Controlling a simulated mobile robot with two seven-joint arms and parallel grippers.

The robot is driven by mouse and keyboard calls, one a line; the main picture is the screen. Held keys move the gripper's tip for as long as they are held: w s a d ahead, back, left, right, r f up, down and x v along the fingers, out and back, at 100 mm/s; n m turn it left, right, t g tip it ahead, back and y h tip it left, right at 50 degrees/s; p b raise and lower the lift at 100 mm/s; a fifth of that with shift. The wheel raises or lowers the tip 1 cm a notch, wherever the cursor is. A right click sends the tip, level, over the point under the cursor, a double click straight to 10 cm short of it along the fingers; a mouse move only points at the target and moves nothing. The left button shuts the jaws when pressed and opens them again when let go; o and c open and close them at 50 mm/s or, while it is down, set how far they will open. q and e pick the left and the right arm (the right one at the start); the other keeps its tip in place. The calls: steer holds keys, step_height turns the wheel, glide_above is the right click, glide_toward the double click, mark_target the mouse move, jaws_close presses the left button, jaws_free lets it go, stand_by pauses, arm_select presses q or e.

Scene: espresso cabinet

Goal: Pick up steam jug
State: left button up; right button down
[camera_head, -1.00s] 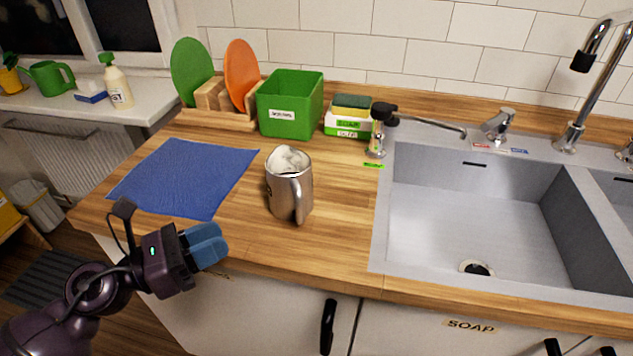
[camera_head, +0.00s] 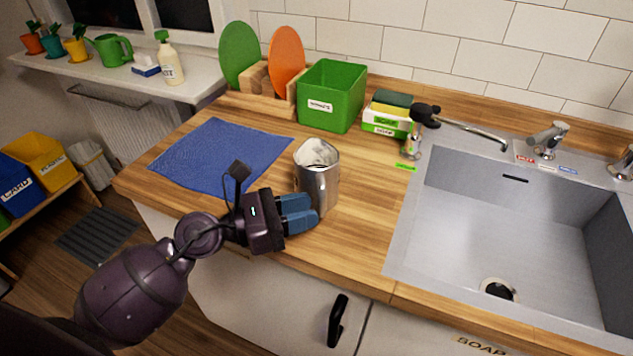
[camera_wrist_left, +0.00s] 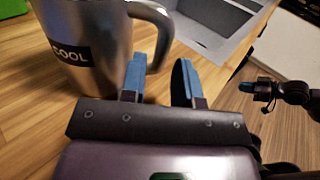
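The steam jug (camera_head: 322,183) is a shiny metal jug, upright on the wooden counter, with something white inside. In the left wrist view the jug (camera_wrist_left: 88,58) fills the upper left, with a dark "COOL" label and its handle on the right. My left gripper (camera_head: 299,213) is at the jug's near left side in the head view, its blue fingers overlapping the jug's lower part. In the wrist view the left gripper (camera_wrist_left: 160,78) is open and empty, one finger close to the handle's lower end; contact cannot be told.
A blue cloth (camera_head: 215,155) lies left of the jug. A green box (camera_head: 331,96), plate rack and sponges (camera_head: 388,112) stand behind. The sink (camera_head: 500,235) is to the right. Counter between jug and sink is clear.

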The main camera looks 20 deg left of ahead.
arm_select(q)
steer(key=x, duration=0.4)
steer(key=shift+w+d+r+p, duration=0.1)
steer(key=shift+d+r+p, duration=0.1)
steer(key=shift+p, duration=0.1)
steer(key=shift+w+d+f, duration=0.15)
steer(key=shift+w+d, duration=0.25)
steer(key=shift+d, duration=0.05)
steer(key=shift+c, duration=0.3)
jaws_close()
